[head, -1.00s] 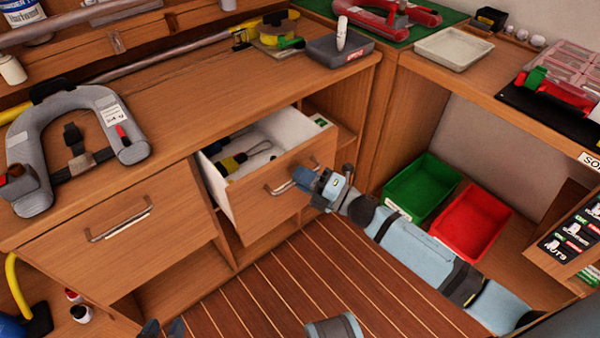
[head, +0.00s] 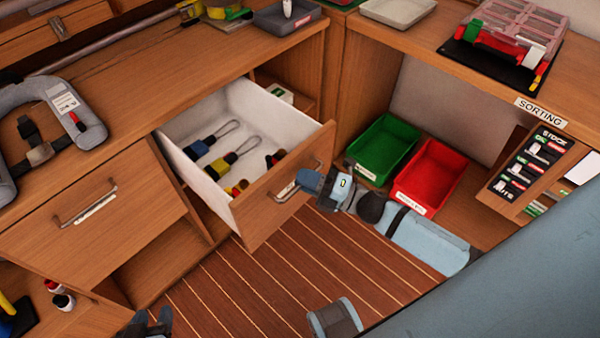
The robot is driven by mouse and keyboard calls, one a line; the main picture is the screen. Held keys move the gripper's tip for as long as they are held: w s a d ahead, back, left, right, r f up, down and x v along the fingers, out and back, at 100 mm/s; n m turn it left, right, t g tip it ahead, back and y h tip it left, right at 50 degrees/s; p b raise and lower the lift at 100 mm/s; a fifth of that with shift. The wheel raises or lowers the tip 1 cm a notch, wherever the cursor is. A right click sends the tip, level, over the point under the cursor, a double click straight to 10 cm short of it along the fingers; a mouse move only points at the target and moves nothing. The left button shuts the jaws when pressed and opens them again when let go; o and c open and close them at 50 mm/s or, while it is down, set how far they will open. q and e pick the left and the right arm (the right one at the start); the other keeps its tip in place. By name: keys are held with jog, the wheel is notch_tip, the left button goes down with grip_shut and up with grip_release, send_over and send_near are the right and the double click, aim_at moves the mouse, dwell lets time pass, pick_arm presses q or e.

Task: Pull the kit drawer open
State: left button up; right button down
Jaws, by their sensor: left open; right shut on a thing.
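The kit drawer (head: 262,208) stands well out of the wooden cabinet in the head view, with its white inside showing. Several tools with wire loops lie in it, among them a blue-handled one (head: 213,138) and a yellow and black one (head: 231,160). My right gripper (head: 305,183) is at the drawer's front and shut on the metal drawer handle (head: 290,188), partly covering it. My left gripper (head: 148,325) is open and empty at the bottom edge, low over the floor and apart from the drawer.
A second, closed drawer (head: 130,215) is to the left. A green bin (head: 383,150) and a red bin (head: 428,178) stand right of my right gripper. A grey life vest (head: 85,110) lies on the counter. The slatted floor (head: 250,290) before the drawer is clear.

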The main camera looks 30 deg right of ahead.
jog(key=c, duration=1.2)
grip_release()
jog(key=v, duration=1.4)
